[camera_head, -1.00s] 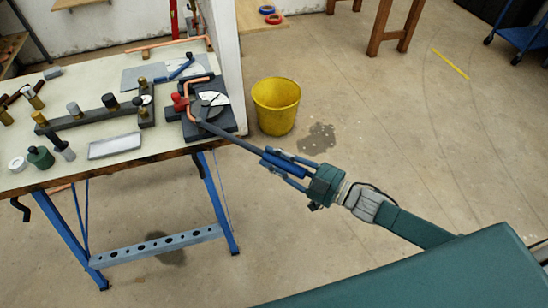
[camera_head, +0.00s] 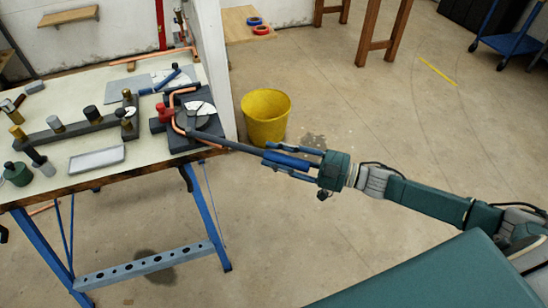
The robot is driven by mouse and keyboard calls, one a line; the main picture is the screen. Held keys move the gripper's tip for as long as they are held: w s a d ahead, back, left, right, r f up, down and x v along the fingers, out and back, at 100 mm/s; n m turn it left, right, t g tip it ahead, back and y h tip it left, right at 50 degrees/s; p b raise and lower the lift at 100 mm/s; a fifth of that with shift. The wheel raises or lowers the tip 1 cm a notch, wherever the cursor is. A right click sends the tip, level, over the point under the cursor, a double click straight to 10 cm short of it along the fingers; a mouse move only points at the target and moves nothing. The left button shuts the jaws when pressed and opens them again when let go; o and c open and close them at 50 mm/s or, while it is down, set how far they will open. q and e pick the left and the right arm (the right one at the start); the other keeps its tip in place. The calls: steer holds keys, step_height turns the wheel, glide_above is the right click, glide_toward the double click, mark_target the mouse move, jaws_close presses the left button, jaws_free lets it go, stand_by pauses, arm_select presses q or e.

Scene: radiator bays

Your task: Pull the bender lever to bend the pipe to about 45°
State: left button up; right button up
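The bender (camera_head: 205,122) is a dark block with a pale round dial, at the right end of the workbench. A copper pipe (camera_head: 173,105) runs around its left side past a red clamp (camera_head: 165,113); its lower end (camera_head: 210,144) bends toward the lower right. The dark bender lever (camera_head: 235,146) reaches out past the bench edge to the lower right and ends in a blue grip (camera_head: 285,160). My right gripper (camera_head: 292,161) has its fingers on both sides of the blue grip, closed on it. My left gripper is out of view.
A yellow bucket (camera_head: 266,118) stands on the floor just behind the lever. The pale bench (camera_head: 55,97) carries a grey tray (camera_head: 97,159), several fittings and a blue-handled tool (camera_head: 160,86). Floor in front of the lever is clear.

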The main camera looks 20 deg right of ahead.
steer(key=shift+o, duration=1.2)
steer(key=shift+w+d+r, duration=0.2)
steer(key=shift+w+d, duration=0.1)
steer(key=shift+s, duration=0.1)
steer(key=shift+s+d+f, duration=0.1)
steer(key=shift+s+d, duration=0.1)
steer(key=shift+d, duration=0.05)
steer(key=v, duration=1.1)
steer(key=shift+s, duration=0.2)
steer(key=p+v, duration=0.4)
steer(key=v, duration=0.8)
steer(key=shift+s+a, duration=0.15)
steer(key=shift+s, duration=0.3)
